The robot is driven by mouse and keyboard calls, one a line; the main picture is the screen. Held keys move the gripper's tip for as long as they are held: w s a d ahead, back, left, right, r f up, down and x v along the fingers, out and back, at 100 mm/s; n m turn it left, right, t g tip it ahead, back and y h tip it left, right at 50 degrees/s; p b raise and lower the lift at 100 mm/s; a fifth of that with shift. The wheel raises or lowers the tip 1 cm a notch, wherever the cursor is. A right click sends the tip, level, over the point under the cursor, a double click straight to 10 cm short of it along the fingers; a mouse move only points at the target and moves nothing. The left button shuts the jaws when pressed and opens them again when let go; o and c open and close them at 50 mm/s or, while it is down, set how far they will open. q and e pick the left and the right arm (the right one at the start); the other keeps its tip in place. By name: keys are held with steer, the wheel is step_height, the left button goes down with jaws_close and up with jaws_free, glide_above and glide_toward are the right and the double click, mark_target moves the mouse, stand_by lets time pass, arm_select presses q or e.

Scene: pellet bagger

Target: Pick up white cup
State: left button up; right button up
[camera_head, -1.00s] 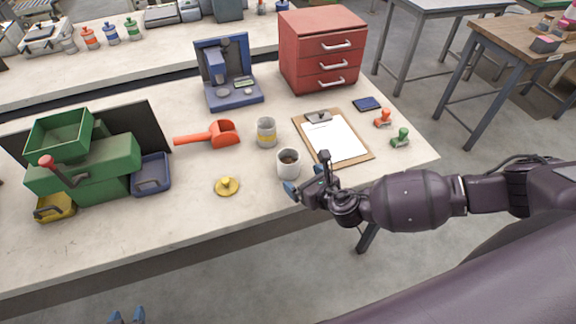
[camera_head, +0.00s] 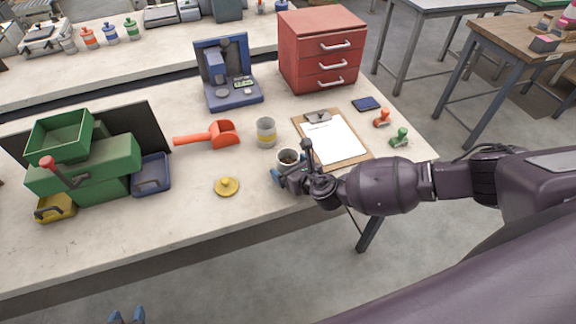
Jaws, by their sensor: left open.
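The white cup (camera_head: 288,156) stands upright on the bench with dark contents inside. Its lower part is hidden by my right gripper (camera_head: 283,174), which has come in from the right. One blue fingertip shows at the front left of the cup; the other is hidden, so I cannot tell how wide the jaws are or whether they touch the cup. My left gripper (camera_head: 127,316) is open and empty at the bottom edge, below and away from the bench.
A clipboard (camera_head: 335,140) lies to the right, a yellow knobbed lid (camera_head: 227,186) to the left, and a red scoop (camera_head: 210,136) behind left. The bench front is mostly clear.

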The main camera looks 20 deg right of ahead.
steer(key=c, duration=0.9)
steer(key=shift+c, duration=0.2)
